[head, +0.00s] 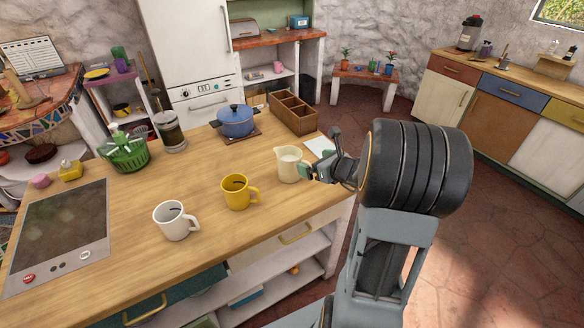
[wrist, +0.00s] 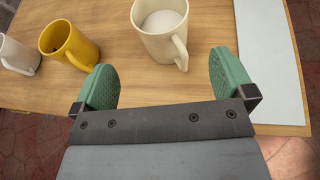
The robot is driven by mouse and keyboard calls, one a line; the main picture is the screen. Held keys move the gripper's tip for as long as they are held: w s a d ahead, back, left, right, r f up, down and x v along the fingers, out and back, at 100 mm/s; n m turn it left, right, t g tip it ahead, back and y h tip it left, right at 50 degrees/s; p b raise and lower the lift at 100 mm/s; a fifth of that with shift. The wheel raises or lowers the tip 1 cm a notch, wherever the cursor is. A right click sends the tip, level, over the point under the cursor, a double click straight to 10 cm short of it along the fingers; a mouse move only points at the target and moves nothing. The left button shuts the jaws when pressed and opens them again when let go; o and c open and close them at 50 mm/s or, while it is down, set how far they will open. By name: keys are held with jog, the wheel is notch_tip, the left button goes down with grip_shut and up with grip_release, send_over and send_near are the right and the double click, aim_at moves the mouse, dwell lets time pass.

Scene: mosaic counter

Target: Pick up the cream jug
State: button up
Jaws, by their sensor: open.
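The cream jug (head: 289,165) stands upright on the wooden island counter near its right end. In the wrist view the cream jug (wrist: 162,28) shows pale contents and its handle points toward my gripper (wrist: 163,85). The two green fingertips are wide apart, with nothing between them. The jug is just ahead of the fingers, and its handle reaches toward the gap. In the head view my gripper (head: 308,172) is at the jug's right side, partly hidden by my own arm.
A yellow mug (head: 237,192) and a white mug (head: 175,220) stand left of the jug. A blue pot (head: 236,122) and a wooden divided box (head: 293,113) are behind it. A pale sheet (wrist: 268,55) lies to its right. The hob (head: 62,225) is far left.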

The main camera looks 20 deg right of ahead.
jog(key=p, duration=0.2)
send_near(294, 156)
jog(key=w+a, duration=0.4)
jog(key=a, duration=0.1)
jog(key=shift+s+r, duration=0.1)
jog(key=shift+r, duration=0.3)
jog(key=shift+r, duration=0.1)
jog(key=c, duration=1.4)
